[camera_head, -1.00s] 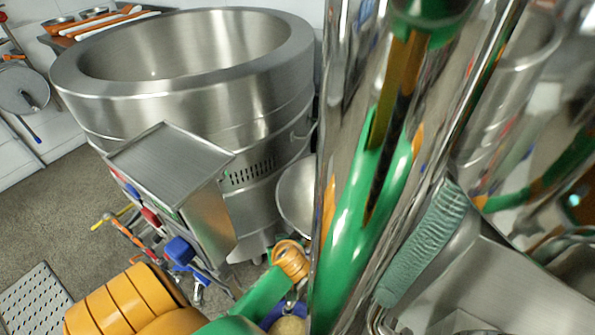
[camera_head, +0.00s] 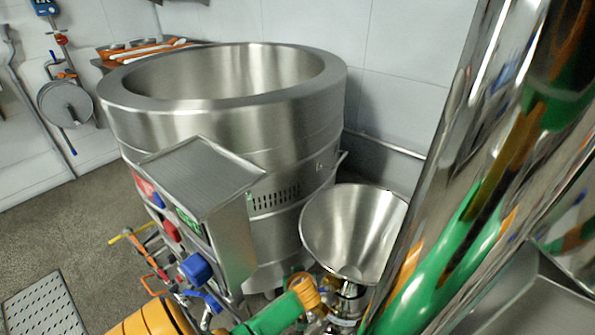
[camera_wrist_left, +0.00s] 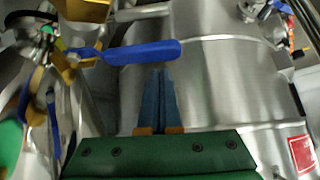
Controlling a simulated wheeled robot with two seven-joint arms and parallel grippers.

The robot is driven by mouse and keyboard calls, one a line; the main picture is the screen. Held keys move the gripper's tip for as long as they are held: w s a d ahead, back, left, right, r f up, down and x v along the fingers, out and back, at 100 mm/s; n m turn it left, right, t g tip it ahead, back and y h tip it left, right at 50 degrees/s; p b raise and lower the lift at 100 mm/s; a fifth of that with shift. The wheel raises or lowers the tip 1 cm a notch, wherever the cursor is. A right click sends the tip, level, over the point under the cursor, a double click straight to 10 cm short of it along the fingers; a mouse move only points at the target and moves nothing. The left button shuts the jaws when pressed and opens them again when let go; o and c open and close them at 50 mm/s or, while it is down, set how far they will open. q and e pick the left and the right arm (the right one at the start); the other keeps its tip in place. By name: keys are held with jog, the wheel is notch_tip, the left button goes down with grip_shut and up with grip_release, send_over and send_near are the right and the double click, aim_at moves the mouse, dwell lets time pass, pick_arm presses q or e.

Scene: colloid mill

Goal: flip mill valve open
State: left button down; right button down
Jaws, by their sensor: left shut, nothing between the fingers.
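The mill's steel funnel hopper (camera_head: 352,232) stands beside the large kettle in the head view, and its lower body is partly hidden by my left arm. In the left wrist view a blue lever handle (camera_wrist_left: 135,52) lies across the picture, joined at its left to a metal fitting. I cannot tell for certain that it is the mill valve. My left gripper (camera_wrist_left: 160,72) is shut and empty, its blue fingertips just below the handle's right part in the picture. I cannot tell whether they touch it. In the head view the left fingers cannot be made out. My right gripper is not in view.
A large steel kettle (camera_head: 225,120) with a control box (camera_head: 205,175) stands left of the hopper. Pipes and valves with coloured handles (camera_head: 165,270) crowd below the box. A shiny steel column (camera_head: 470,190) blocks the right side. Open floor (camera_head: 60,225) lies at left.

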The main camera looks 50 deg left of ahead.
pick_arm(q)
jog(key=shift+s+d+r, duration=0.15)
jog(key=shift+s+d, duration=0.3)
jog(key=shift+d, duration=0.15)
jog(key=shift+s+d+r, duration=0.15)
jog(key=shift+s+d, duration=0.25)
jog(key=shift+d, duration=0.2)
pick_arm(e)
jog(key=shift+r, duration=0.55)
